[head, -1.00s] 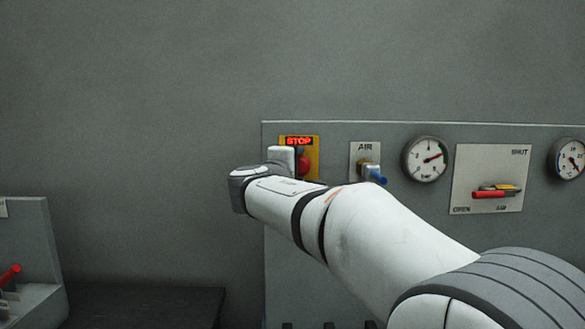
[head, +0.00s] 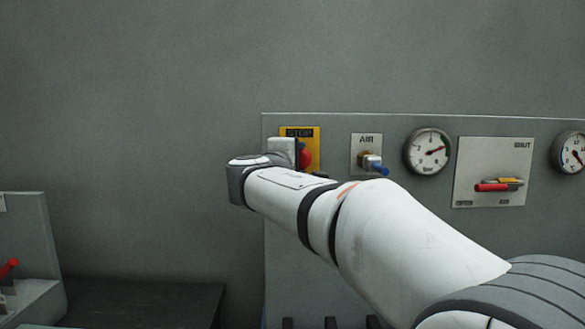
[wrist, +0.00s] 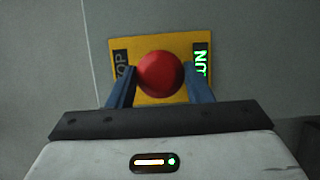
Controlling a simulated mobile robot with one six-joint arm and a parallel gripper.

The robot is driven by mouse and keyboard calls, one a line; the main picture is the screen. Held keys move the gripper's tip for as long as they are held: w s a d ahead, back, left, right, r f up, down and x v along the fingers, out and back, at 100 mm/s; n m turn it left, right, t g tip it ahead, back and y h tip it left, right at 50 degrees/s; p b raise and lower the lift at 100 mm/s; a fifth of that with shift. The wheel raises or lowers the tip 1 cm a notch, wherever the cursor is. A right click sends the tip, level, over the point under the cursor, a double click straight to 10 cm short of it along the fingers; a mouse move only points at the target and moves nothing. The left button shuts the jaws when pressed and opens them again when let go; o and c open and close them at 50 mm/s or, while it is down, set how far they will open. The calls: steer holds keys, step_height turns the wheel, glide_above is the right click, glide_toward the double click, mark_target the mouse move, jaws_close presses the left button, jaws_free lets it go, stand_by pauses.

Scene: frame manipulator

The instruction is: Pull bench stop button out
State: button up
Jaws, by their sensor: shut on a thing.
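The red stop button (wrist: 160,74) is a round knob on a yellow plate (wrist: 151,98) in the wrist view. In the head view the button (head: 304,157) shows partly behind my wrist, on its yellow plate (head: 314,135) at the panel's upper left. My gripper (wrist: 160,84) has its two blue fingers on either side of the red knob and is shut on it. In the wrist view the RUN label (wrist: 201,61) glows green and the STOP label (wrist: 121,64) is dark. In the head view my arm hides the fingers.
Right of the button on the grey panel (head: 330,220) are an AIR valve with a blue handle (head: 379,168), a gauge (head: 427,151), a red-handled lever (head: 492,187) and another gauge (head: 572,153). A dark bench (head: 145,300) lies lower left.

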steer(key=shift+f, duration=0.25)
steer(key=o, duration=1.2)
steer(key=shift+s+r, duration=0.15)
steer(key=shift+s, duration=0.25)
steer(key=shift+o, duration=0.9)
steer(key=shift+w, duration=0.15)
steer(key=b+v, duration=0.1)
steer(key=v, duration=0.7)
